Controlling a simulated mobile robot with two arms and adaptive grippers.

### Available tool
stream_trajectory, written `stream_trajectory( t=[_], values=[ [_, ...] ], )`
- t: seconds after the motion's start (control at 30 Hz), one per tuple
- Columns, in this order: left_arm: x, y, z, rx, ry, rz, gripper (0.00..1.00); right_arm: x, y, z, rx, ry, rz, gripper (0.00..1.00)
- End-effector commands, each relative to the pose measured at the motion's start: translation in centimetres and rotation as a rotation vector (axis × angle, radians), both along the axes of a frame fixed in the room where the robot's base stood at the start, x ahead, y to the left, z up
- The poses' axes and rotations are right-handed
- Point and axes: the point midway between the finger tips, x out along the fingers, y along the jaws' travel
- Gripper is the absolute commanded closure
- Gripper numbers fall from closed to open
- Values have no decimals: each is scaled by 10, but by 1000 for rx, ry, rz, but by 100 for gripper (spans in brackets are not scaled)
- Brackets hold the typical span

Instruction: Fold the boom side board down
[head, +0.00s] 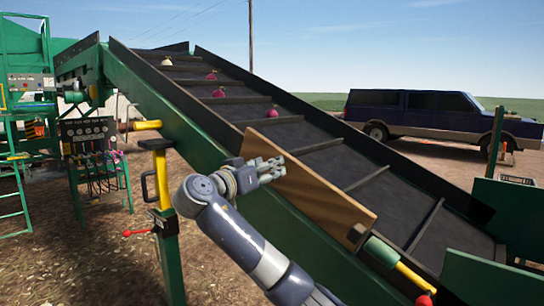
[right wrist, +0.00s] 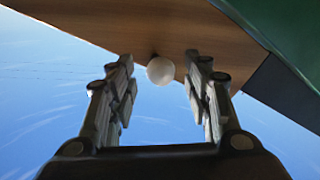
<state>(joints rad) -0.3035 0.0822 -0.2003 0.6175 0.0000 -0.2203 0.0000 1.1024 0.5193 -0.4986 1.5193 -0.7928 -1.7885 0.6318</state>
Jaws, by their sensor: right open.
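The boom side board (head: 312,198) is a brown wooden panel standing up along the near edge of the sloping conveyor boom. In the right wrist view the board (right wrist: 150,28) fills the top, with a round white knob (right wrist: 160,70) on it. My right gripper (head: 272,170) is at the board's upper left end in the head view. In the right wrist view the right gripper (right wrist: 160,88) is open, with the knob seen between its fingertips and no finger clearly touching it. The knob is hidden in the head view. My left gripper is out of view.
The dark conveyor belt (head: 300,135) carries several onions toward the upper left. A green post with a yellow handle (head: 160,175) stands left of my arm. A valve stand (head: 90,140) is farther left. A yellow and green cylinder (head: 395,262) lies below the board's lower end.

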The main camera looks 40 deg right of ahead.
Motion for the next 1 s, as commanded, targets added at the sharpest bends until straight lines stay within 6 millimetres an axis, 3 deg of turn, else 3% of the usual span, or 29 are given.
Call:
stream_trajectory(
  t=[0.03, 0.2, 0.57, 0.8, 1.0],
  values=[
    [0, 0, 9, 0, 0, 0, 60, 1, -9, 4, -2, 3, -4, 54],
    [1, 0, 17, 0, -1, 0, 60, 6, -26, 2, -2, 2, -1, 54],
    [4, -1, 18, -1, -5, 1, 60, 8, -31, -1, 0, 0, 2, 54],
    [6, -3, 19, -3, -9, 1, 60, 8, -31, -1, 0, 0, 2, 100],
    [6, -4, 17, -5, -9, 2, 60, 9, -31, -2, -3, -1, 1, 100]
  ],
)
